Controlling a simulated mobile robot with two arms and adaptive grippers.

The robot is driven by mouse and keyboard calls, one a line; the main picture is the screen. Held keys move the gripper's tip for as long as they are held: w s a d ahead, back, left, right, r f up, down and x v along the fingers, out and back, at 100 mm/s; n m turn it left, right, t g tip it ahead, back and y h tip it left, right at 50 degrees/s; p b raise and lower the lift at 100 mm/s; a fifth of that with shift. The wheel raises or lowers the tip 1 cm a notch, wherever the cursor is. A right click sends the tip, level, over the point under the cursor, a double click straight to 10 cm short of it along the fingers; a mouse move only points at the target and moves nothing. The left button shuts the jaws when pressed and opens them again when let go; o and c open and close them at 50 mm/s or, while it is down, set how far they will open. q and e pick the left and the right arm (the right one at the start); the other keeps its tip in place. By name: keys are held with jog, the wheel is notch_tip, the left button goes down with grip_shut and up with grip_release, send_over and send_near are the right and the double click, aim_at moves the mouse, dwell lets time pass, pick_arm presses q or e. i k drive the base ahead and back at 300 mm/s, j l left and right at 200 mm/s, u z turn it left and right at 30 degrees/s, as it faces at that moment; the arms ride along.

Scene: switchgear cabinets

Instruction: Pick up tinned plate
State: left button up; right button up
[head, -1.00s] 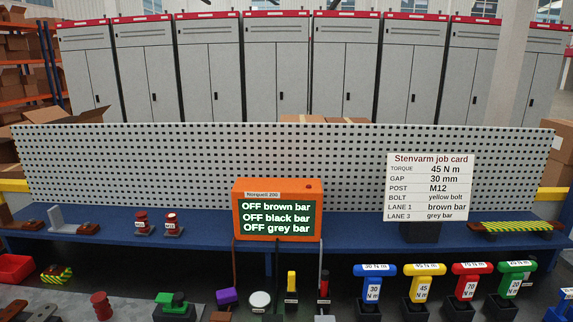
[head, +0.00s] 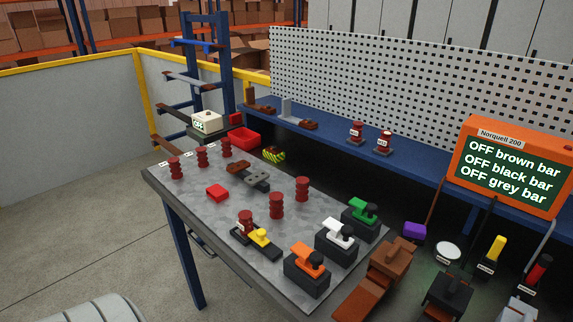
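No thing in the head view is labelled as the tinned plate. A small flat grey plate with dark holes (head: 258,180) lies on the grey bench top, against a brown piece (head: 243,168). A pale grey L-shaped piece (head: 286,110) stands on the blue shelf at the back. I cannot tell for certain which of these is the tinned plate. Neither of my grippers is in view, and nothing is seen touching these pieces.
The bench (head: 190,212) carries several dark red posts, a red block (head: 217,192), and orange (head: 307,262), white and green clamps. A red tray (head: 243,138) sits at its back. An orange display (head: 510,165) stands right. Open floor (head: 90,235) lies left.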

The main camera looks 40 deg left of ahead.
aim_at(257, 178)
jog(key=u, duration=1.55)
jog(key=k+j, duration=0.1)
jog(key=j+u, duration=0.1)
jog(key=j, duration=0.2)
jog(key=k, duration=0.05)
